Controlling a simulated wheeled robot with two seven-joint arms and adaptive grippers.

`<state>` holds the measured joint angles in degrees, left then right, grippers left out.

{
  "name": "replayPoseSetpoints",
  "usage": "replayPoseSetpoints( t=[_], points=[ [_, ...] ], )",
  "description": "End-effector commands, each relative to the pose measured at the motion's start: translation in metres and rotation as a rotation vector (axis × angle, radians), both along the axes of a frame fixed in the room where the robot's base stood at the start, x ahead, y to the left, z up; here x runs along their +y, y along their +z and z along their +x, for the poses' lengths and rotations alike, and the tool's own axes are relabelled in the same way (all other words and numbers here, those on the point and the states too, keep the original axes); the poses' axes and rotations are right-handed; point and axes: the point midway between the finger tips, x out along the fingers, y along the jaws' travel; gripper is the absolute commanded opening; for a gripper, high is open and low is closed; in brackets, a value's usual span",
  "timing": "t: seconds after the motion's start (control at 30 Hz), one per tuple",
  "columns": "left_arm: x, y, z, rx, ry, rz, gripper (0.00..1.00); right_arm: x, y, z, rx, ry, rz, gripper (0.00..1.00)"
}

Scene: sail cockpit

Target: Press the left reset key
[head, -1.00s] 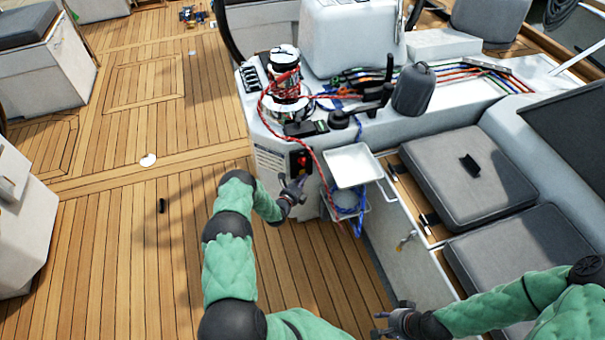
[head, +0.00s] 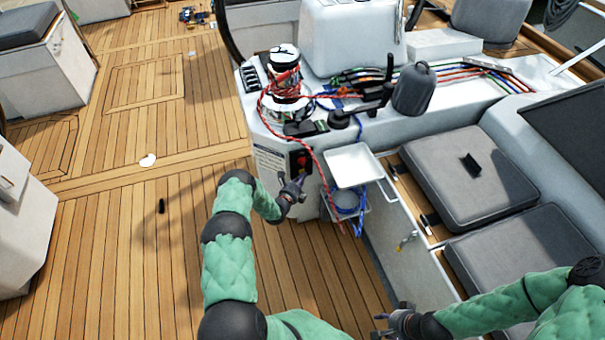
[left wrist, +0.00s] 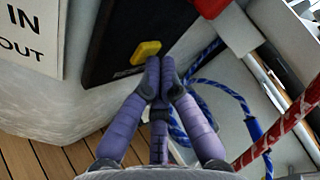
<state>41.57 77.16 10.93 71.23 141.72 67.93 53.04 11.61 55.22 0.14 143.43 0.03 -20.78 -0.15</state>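A black panel (head: 301,158) with a red part is on the front of the white console, and my left gripper (head: 294,184) is just in front of its lower edge. In the left wrist view, a yellow key (left wrist: 146,51) sits on the black panel (left wrist: 115,30). My left gripper's fingers (left wrist: 160,75) are shut together, empty, with their tips just below and right of the key. I cannot tell whether they touch it. A red part (left wrist: 211,7) shows at the top edge. My right gripper (head: 377,324) is open and empty at the bottom of the head view.
A white tray (head: 354,166) juts from the console right of my left gripper. A red rope (head: 318,165) and blue ropes (head: 347,198) hang close by. A winch (head: 285,95) stands on the console top. Grey cushions (head: 470,175) lie at right; open deck is at left.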

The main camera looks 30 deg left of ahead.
Motion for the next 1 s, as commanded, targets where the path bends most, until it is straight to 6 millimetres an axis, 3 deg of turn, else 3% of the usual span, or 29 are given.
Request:
replayPoseSetpoints(
  t=[1.0],
  points=[
    [-0.012,0.001,-0.011,0.000,0.001,0.001,0.00,0.000,0.008,0.000,0.000,0.000,0.000,0.40]
  ],
)
